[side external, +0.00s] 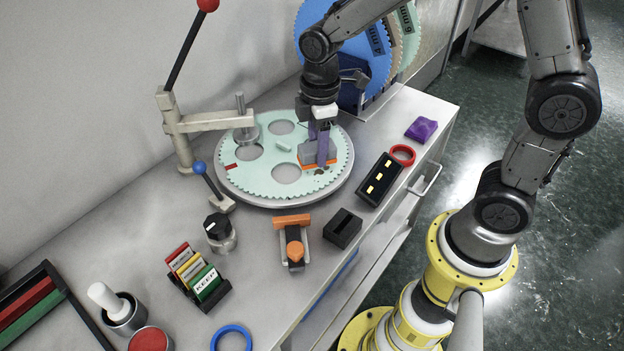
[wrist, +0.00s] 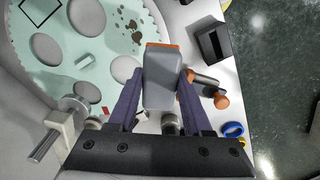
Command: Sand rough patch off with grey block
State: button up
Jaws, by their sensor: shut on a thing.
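My gripper (side external: 318,150) has purple fingers and is shut on the grey block (side external: 307,153), which has an orange underside edge. The block also shows in the wrist view (wrist: 163,85), upright between both fingers. It is at the right part of the pale green toothed disc (side external: 255,185); I cannot tell whether it touches the surface. The rough patch (side external: 320,171), dark brown specks on the disc, lies just beside the block towards the front. In the wrist view the patch (wrist: 135,36) shows clear of the block, above and left of it.
The disc has round holes and a small pale green piece (side external: 284,147) on it. A lever clamp (side external: 205,123) stands at its back left. An orange-topped holder (side external: 293,240), black open box (side external: 343,229) and black tray (side external: 365,194) stand in front, close to the bench edge.

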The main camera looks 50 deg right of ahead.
jog(key=m, duration=0.2)
send_over(329, 176)
jog(key=d, duration=0.2)
jog(key=f, duration=0.1)
jog(key=shift+w+f, duration=0.15)
jog(key=shift+f, duration=2.85)
notch_tip(329, 176, down, 2)
jog(key=shift+f, duration=0.2)
jog(key=shift+w+r, duration=0.15)
jog(key=shift+w, duration=0.35)
grip_shut()
jog(key=shift+w, duration=1.55)
jog(key=shift+s, duration=1.9)
jog(key=shift+s+a, duration=0.2)
jog(key=shift+a, duration=0.8)
jog(key=shift+w, duration=2)
jog(key=shift+s, duration=2.05)
notch_tip(329, 176, up, 8)
jog(key=shift+r, duration=0.15)
